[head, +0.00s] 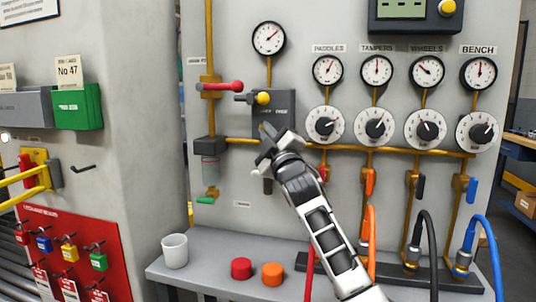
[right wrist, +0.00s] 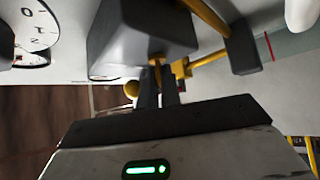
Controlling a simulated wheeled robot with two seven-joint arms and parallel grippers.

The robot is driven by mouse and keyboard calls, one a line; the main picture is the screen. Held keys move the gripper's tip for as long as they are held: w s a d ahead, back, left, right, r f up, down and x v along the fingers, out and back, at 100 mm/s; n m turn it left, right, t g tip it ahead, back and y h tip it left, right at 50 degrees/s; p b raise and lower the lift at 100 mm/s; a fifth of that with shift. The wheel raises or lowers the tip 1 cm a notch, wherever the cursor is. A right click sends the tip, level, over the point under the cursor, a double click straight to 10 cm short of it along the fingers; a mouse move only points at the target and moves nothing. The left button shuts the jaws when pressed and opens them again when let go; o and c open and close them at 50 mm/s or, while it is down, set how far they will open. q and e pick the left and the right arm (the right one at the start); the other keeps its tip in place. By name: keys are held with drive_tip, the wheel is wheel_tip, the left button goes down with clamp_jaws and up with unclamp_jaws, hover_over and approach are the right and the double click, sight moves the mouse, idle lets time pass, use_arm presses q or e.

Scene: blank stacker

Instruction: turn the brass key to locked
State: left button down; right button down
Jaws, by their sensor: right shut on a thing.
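My right gripper (head: 268,146) reaches up to the lower part of a grey lock box (head: 285,105) on the wall panel. In the right wrist view its two dark fingers (right wrist: 158,84) are shut on a small brass-coloured piece, the brass key (right wrist: 156,61), at the face of the grey box (right wrist: 135,35). In the head view the gripper hides the key. I cannot tell the key's turn position. A yellow knob (head: 263,98) sits on the box above the gripper. My left gripper is not in view.
A red lever (head: 222,86) and yellow pipes lie left of the box. Gauges and dials (head: 325,126) are to the right. Hoses (head: 430,240) hang at right.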

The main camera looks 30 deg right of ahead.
drive_tip(key=m+g+h+b, duration=0.1)
drive_tip(key=m+h+b, duration=0.1)
drive_tip(key=m+h, duration=0.2)
drive_tip(key=m+h+b, duration=0.3)
drive_tip(key=m+h, duration=0.1)
drive_tip(key=m, duration=0.2)
drive_tip(key=m+g+h+b, duration=0.1)
drive_tip(key=m+h+b, duration=0.2)
drive_tip(key=m+h, duration=0.1)
drive_tip(key=shift+w+a+f+m+g+h, duration=0.3)
drive_tip(key=shift+w+a+m+h, duration=0.1)
drive_tip(key=shift+m, duration=0.4)
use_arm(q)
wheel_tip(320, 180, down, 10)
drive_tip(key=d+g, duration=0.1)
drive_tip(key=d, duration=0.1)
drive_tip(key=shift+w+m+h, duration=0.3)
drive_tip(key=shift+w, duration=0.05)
use_arm(e)
drive_tip(key=shift+m+g+h, duration=1.2)
drive_tip(key=shift+m+h, duration=0.2)
drive_tip(key=shift+m, duration=0.4)
use_arm(q)
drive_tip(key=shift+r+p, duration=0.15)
drive_tip(key=shift+p, duration=0.15)
use_arm(e)
drive_tip(key=shift+m, duration=0.4)
drive_tip(key=c, duration=1.6)
unclamp_jaws()
drive_tip(key=shift+d+r, duration=0.1)
